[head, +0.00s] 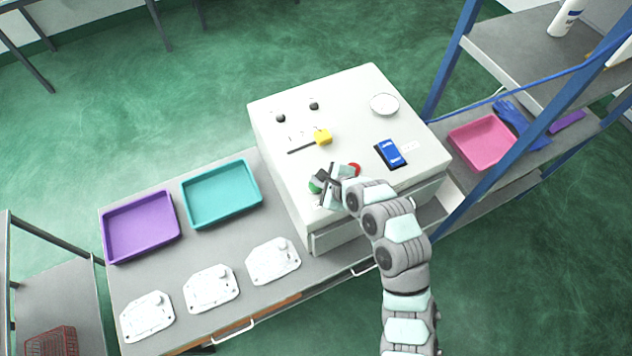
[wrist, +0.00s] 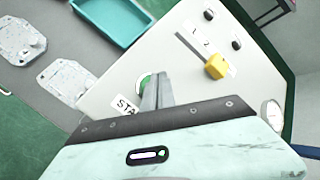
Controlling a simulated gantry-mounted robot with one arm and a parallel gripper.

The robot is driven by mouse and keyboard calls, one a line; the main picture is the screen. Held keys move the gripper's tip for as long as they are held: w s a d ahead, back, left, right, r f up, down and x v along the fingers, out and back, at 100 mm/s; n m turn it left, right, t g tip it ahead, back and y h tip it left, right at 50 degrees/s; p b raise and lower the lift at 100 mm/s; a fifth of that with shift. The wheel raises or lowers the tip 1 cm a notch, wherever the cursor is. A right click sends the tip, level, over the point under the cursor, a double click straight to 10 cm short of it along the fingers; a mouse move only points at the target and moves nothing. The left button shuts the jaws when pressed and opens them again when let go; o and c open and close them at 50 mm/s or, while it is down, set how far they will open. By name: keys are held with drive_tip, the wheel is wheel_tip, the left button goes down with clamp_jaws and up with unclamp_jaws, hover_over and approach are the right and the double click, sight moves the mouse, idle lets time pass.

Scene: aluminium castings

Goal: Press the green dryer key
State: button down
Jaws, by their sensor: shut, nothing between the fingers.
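The green key (head: 314,187) is a round button on the top of the white dryer cabinet (head: 280,160), near its front left edge. In the wrist view the green key (wrist: 144,82) shows partly behind my fingers, beside a label reading "STA". My gripper (head: 317,180) is shut and empty, with its fingertips over or right beside the green key. I cannot tell whether the tips touch it. A red button (head: 355,169) sits to the right of my gripper on the same cabinet.
A yellow-handled lever (head: 322,137), two black knobs, a round gauge (head: 384,104) and a blue device (head: 391,153) are on the cabinet top. Teal (head: 222,214) and purple (head: 141,248) trays and several castings lie on the bench to the left. A blue-framed shelf stands right.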

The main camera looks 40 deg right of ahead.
drive_tip(key=shift+f, duration=0.4)
idle(0.5)
drive_tip(key=shift+r+p, duration=0.85)
drive_tip(key=shift+p, duration=0.55)
wheel_tip(320, 180, up, 3)
drive_tip(key=p, duration=0.3)
drive_tip(key=shift+f, duration=0.1)
drive_tip(key=shift+r+p, duration=0.5)
drive_tip(key=shift+r, duration=0.65)
